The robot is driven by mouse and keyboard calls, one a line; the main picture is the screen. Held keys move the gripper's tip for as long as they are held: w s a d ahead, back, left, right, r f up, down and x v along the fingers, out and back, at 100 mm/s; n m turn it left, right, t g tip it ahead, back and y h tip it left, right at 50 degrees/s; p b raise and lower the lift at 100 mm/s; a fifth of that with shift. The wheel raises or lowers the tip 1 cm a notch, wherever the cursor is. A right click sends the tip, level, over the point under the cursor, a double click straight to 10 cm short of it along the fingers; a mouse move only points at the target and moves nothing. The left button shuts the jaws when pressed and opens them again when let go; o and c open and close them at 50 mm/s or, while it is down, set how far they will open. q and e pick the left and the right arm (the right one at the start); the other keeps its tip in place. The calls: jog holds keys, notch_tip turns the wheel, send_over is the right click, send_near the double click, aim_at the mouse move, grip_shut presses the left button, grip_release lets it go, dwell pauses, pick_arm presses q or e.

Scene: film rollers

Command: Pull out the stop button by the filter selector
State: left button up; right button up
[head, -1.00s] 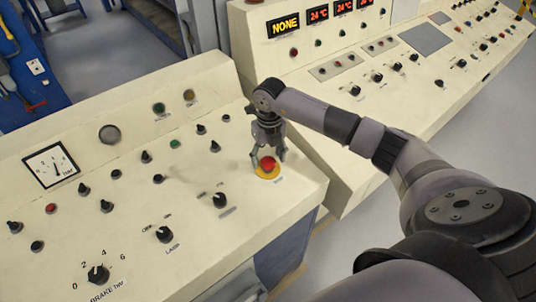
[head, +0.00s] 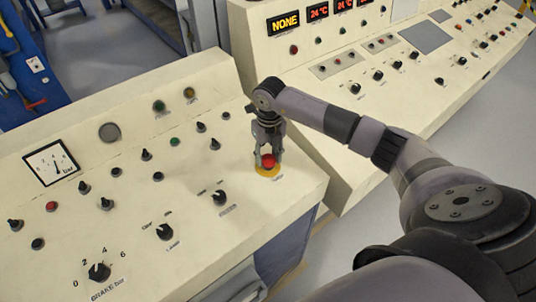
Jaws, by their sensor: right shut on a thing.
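The stop button (head: 268,160) is a red mushroom head on a yellow round plate, near the right end of the closer cream console. My right gripper (head: 268,156) comes down over it from above, and its fingers are shut on the red head from both sides. The label beside the plate is too small to read. Black selector knobs (head: 219,197) stand to the left of the button; I cannot tell which is the filter selector. My left gripper is not in view.
The closer console (head: 130,215) carries several knobs, lamps and a pressure gauge (head: 51,163). A second console (head: 400,95) with red displays stands behind and to the right, close to my right forearm. Open grey floor (head: 465,135) lies at the right.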

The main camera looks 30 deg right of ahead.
aim_at(269, 157)
grip_shut()
jog(key=shift+d+r, duration=0.1)
jog(key=shift+r, duration=0.6)
jog(key=shift+w, duration=0.1)
jog(key=o, duration=0.7)
grip_release()
jog(key=shift+o, duration=1.4)
jog(key=shift+s+r, duration=0.1)
jog(key=shift+s, duration=0.1)
jog(key=shift+o, duration=0.5)
notch_tip(269, 157, up, 12)
